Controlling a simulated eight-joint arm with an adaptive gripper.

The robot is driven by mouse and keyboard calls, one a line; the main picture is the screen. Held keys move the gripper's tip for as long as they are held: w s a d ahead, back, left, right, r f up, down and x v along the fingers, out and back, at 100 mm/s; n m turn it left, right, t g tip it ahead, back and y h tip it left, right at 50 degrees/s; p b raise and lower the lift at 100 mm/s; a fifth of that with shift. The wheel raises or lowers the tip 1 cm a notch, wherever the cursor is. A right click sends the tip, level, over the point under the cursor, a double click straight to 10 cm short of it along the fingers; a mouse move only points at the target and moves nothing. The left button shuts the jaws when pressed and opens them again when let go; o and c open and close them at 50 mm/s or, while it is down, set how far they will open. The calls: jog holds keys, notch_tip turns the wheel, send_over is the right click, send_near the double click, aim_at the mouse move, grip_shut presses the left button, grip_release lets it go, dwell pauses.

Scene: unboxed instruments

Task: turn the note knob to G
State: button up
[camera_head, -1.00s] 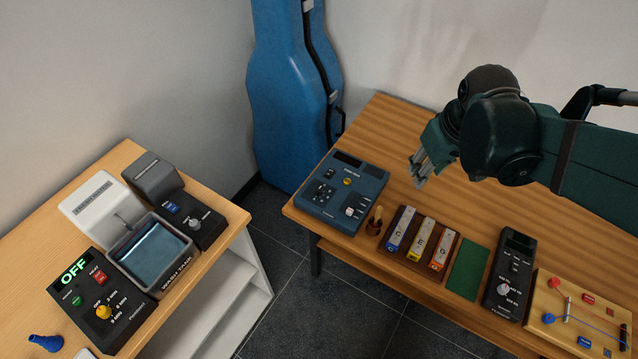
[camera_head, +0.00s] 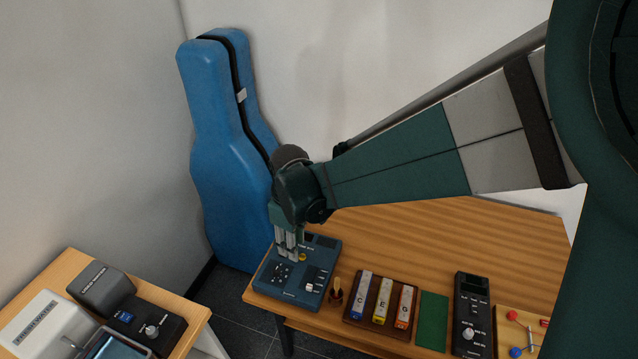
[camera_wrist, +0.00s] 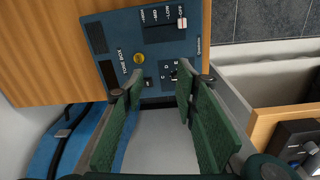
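The blue-grey tone box (camera_head: 297,297) stands at the table's left end in the head view.
A wooden peg holder (camera_head: 336,292), colored tone bars (camera_head: 381,303), a green mat (camera_head: 433,322) and a black device (camera_head: 472,318) stand to the right. A blue instrument case (camera_head: 225,150) is behind the box. The table's back part is clear.

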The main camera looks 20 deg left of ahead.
jog(key=n, duration=0.2)
send_over(276, 270)
notch_tip(276, 270, down, 4)
jog(key=shift+r+p, duration=0.25)
jog(key=shift+p, duration=0.2)
jog(key=shift+f+b, duration=0.35)
jog(key=shift+f, duration=3.5)
jog(key=shift+c, duration=0.6)
jog(key=c, duration=0.8)
